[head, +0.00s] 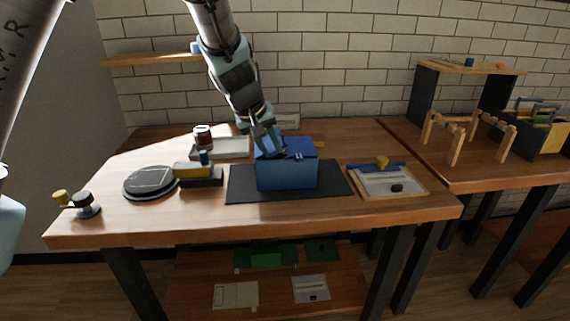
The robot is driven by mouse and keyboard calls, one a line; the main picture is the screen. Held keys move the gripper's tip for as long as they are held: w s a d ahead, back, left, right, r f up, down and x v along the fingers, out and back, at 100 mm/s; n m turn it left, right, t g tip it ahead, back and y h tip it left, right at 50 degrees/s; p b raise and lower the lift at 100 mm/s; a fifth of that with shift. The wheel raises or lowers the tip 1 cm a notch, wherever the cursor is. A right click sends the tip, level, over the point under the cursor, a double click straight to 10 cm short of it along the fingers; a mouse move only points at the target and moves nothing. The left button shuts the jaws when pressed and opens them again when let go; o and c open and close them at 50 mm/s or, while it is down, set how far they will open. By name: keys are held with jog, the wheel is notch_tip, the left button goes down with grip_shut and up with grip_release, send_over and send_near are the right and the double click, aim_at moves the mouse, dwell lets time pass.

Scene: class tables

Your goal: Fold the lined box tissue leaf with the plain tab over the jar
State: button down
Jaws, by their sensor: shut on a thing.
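A blue box (287,174) stands on a dark mat (240,188) in the middle of the table. Blue leaf material (299,146) shows at its top, with small pale marks near the front edge. My gripper (270,151) reaches down from above to the top left of the box. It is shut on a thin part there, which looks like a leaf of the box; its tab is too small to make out. No jar shows inside the box; its inside is hidden. A dark red jar-like can (203,138) with a pale band stands at the back left.
Left of the mat are a round dark plate (150,183) and a yellow-and-black block (196,174). A pale tray (228,148) lies behind. A framed board (391,181) lies right of the mat.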

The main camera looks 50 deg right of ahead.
jog(key=shift+s+d+t+y+p, duration=0.2)
jog(key=shift+t+y+p, duration=0.15)
jog(key=shift+p, duration=1.5)
jog(key=shift+f, duration=0.2)
jog(key=shift+d+t+y+p, duration=0.2)
jog(key=shift+y+p, duration=0.25)
jog(key=shift+p, duration=1)
jog(key=shift+s+f+m+t, duration=0.2)
jog(key=shift+f+m+t, duration=0.1)
jog(key=shift+f+t, duration=0.1)
jog(key=shift+y, duration=0.4)
